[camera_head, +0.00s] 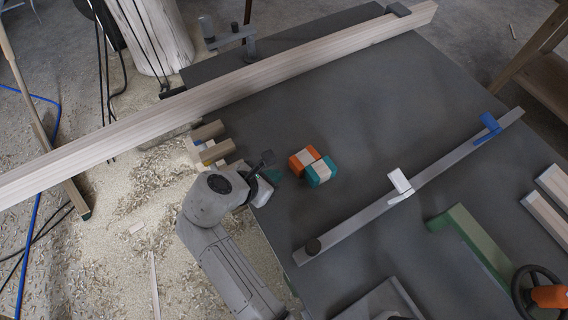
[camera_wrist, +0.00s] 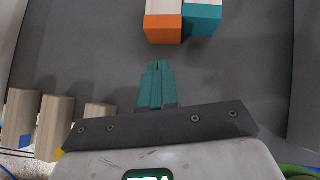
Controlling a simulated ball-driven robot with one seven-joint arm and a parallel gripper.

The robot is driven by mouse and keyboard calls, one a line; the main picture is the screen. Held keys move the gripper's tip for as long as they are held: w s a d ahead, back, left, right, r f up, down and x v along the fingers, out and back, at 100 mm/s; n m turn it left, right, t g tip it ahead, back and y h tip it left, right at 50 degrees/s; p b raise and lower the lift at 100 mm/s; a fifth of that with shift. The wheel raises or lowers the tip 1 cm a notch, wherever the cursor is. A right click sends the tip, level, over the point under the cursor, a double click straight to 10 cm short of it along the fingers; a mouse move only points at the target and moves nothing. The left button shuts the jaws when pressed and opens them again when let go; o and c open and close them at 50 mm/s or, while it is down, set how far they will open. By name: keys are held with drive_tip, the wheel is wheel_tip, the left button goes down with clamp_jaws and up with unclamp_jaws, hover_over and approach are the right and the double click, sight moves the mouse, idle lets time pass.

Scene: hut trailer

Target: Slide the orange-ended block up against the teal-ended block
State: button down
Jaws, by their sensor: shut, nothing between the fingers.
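The orange-ended block (camera_head: 299,164) is pale wood with orange ends and lies on the dark table (camera_head: 360,110). The teal-ended block (camera_head: 321,179) lies right beside it, long sides parallel. In the wrist view the orange end (camera_wrist: 163,31) and the teal end (camera_wrist: 202,20) show at the top, side by side with no clear gap; the orange end sits slightly nearer to me. My gripper (camera_wrist: 157,68) has its teal fingers together and empty, a short distance short of the orange end. In the head view my gripper (camera_head: 272,174) is just left of the blocks.
Several loose wooden blocks (camera_head: 217,152) lie at the table's left edge, left of my gripper. A long beam (camera_head: 270,72) crosses the far side. Bare table lies between the blocks and the bar.

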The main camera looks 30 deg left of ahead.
sight(293, 160)
drive_tip(key=shift+w+d, duration=0.25)
drive_tip(key=shift+w, duration=0.75)
drive_tip(key=shift+w+d, duration=0.2)
drive_tip(key=shift+w, duration=0.75)
drive_tip(key=shift+r+p, duration=0.1)
drive_tip(key=shift+p, duration=0.25)
drive_tip(key=shift+w+d+r+p, duration=0.1)
drive_tip(key=shift+w+d+p, duration=0.1)
drive_tip(key=shift+w+p, duration=0.4)
drive_tip(key=shift+w, duration=0.3)
drive_tip(key=shift+f, duration=0.2)
